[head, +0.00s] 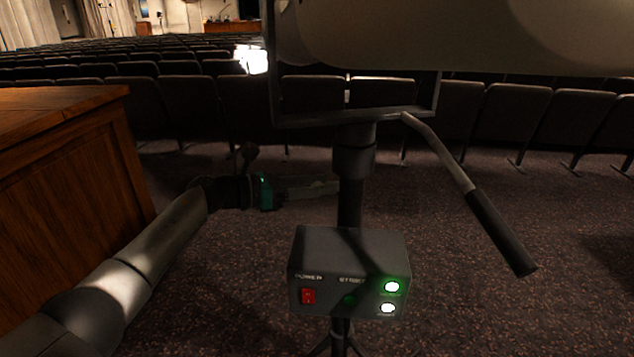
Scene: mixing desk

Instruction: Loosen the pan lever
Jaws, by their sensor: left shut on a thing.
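A spotlight yoke (350,116) stands on a dark post (350,205) with a collar at its top. My left gripper (328,188) reaches in from the left and is shut at the post's left side, just below the collar. What it grips looks like the small pan lever, but the dark fingers hide most of it. A long handle (490,225) with a black grip slopes down to the right from the yoke's lower bar. My right gripper is out of view.
A grey control box (348,272) with a red power switch and lit green and white buttons sits on the post below my gripper. A wooden desk (65,180) stands at the left. Rows of seats (210,105) fill the back. The carpet at the right is clear.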

